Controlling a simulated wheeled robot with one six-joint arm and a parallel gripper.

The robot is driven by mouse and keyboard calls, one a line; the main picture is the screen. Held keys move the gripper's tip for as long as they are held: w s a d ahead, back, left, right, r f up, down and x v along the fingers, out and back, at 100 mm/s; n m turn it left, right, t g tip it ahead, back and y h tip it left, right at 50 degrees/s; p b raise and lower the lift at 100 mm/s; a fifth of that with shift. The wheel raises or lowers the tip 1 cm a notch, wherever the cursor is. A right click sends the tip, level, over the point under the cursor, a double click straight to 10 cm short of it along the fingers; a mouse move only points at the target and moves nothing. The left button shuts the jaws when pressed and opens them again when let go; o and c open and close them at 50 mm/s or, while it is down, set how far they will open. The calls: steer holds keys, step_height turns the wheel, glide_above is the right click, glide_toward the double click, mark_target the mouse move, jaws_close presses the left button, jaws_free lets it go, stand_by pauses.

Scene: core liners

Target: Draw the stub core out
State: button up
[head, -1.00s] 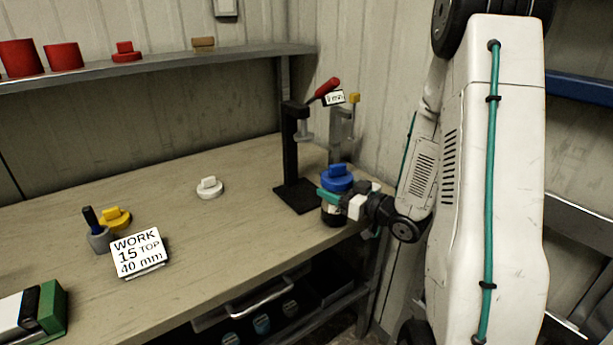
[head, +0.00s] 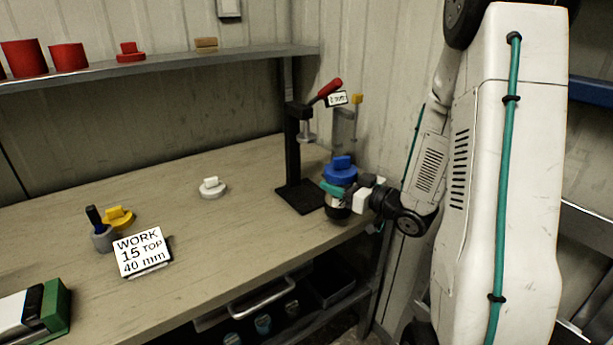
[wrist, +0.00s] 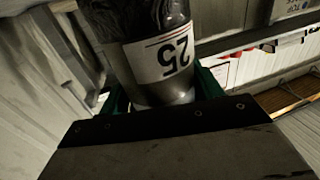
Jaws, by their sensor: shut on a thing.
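My gripper (head: 338,190) is at the right end of the bench, its green fingers closed around a dark cylinder (head: 338,210). In the wrist view, the dark cylinder (wrist: 135,20) has a white label reading 25, upside down, between the green fingers (wrist: 165,88). A blue knobbed piece (head: 341,172) sits directly above the fingers, apparently on top of the cylinder. Whether it is fixed to it I cannot tell. I cannot tell from its look whether a stub core is inside the cylinder.
A black press stand (head: 293,150) with a red lever is just left of my gripper. A white knobbed disc (head: 212,188), a yellow piece (head: 118,217), a grey cup (head: 103,240) and a WORK sign (head: 142,252) stand farther left.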

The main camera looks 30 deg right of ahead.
steer(key=shift+r, duration=1.3)
